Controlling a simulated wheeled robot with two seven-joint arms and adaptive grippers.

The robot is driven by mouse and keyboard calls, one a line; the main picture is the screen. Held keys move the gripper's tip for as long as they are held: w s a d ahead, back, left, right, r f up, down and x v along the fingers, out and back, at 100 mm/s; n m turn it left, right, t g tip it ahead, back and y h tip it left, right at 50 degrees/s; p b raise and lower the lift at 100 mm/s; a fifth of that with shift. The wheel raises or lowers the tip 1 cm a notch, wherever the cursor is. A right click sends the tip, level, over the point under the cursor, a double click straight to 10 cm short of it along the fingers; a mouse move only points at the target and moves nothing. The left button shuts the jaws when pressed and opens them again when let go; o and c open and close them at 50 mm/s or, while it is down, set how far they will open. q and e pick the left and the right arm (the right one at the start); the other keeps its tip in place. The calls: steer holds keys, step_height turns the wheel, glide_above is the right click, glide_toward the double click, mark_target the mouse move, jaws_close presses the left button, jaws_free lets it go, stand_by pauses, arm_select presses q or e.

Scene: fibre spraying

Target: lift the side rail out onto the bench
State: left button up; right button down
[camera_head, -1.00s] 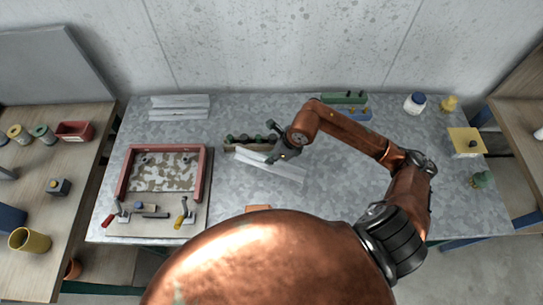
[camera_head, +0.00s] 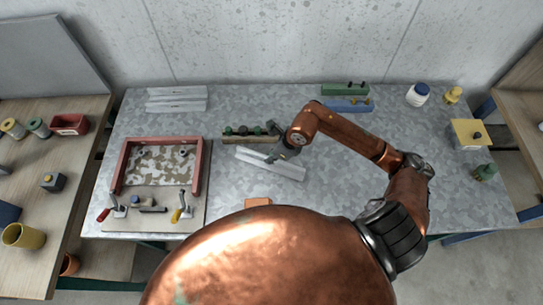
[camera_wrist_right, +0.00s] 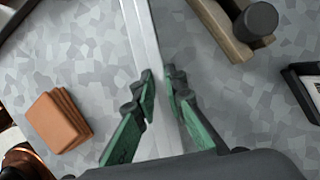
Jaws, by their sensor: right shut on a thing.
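A pale metal rail (camera_head: 290,171), long and straight with a raised edge, is at the middle of the bench, slanting down to the right. I take it as the side rail. My right gripper (camera_head: 272,157) is shut on it near its middle. In the right wrist view the rail (camera_wrist_right: 146,45) runs between the green-padded fingers of the gripper (camera_wrist_right: 160,85). I cannot tell whether it touches the bench (camera_head: 350,205). A red-walled mould (camera_head: 205,165) stands at the left, its floor patchy with pale and brown material. My left gripper is not in view.
A wooden holder with dark knobs (camera_head: 235,139) lies just behind the rail. Two more pale rails (camera_head: 177,98) lie at the back left. Green (camera_head: 343,89) and blue (camera_head: 346,106) blocks lie at the back. Orange-brown pieces (camera_wrist_right: 60,122) lie in front. Bench right of the rail looks clear.

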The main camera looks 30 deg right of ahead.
steer(key=shift+f+b, duration=0.4)
steer(key=shift+f, duration=0.05)
steer(key=c, duration=1.9)
jaws_free()
